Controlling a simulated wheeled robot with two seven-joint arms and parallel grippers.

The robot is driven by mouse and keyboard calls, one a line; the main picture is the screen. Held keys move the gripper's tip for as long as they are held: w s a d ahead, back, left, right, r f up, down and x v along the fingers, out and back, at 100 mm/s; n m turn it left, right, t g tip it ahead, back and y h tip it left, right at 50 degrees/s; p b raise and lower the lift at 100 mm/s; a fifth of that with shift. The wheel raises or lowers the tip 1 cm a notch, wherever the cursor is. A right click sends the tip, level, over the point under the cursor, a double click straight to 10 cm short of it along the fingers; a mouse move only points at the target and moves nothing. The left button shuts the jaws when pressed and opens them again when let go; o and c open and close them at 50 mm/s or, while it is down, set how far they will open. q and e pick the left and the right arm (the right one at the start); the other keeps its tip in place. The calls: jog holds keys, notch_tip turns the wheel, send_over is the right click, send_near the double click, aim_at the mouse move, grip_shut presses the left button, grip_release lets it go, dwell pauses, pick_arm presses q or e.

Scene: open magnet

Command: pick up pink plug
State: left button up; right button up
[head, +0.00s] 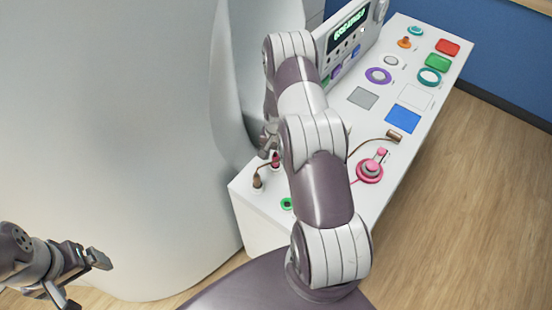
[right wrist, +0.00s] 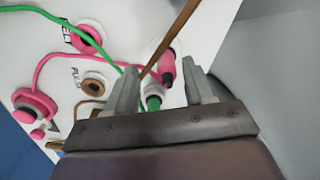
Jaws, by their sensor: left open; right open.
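The pink plug (head: 276,160) stands near the left edge of the white table (head: 245,205) in the head view. The pink plug (right wrist: 164,62) also shows in the right wrist view, in the gap between the fingers, with a dark end. My right gripper (right wrist: 160,78) is open and empty, close to the plug; I cannot tell whether it touches it. In the head view the right gripper (head: 268,146) is partly hidden by my arm. My left gripper (head: 92,262) is open and empty at the lower left, away from the table.
A brown plug (head: 257,181) stands left of the pink one. A green plug (right wrist: 153,101) and a brown cable (right wrist: 170,40) lie close to my right fingers. A pink socket (head: 369,172) is further right. The large white machine (head: 140,130) rises beside the table.

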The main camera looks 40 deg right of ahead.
aim_at(275, 156)
jog(key=f, duration=0.2)
jog(key=w+f+p, duration=0.1)
jog(key=f, duration=0.1)
jog(key=shift+w+d, duration=0.15)
jog(key=shift+w, duration=0.05)
jog(key=shift+w+f, duration=0.1)
jog(key=shift+f, duration=0.05)
jog(key=shift+s+r, duration=0.2)
jog(key=shift+s, duration=0.1)
jog(key=c, duration=0.3)
jog(key=shift+s, duration=0.1)
jog(key=c, duration=0.5)
grip_shut()
pick_arm(q)
jog(key=shift+w+d+r, duration=0.1)
jog(key=shift+w+r, duration=0.4)
jog(key=shift+r, duration=0.35)
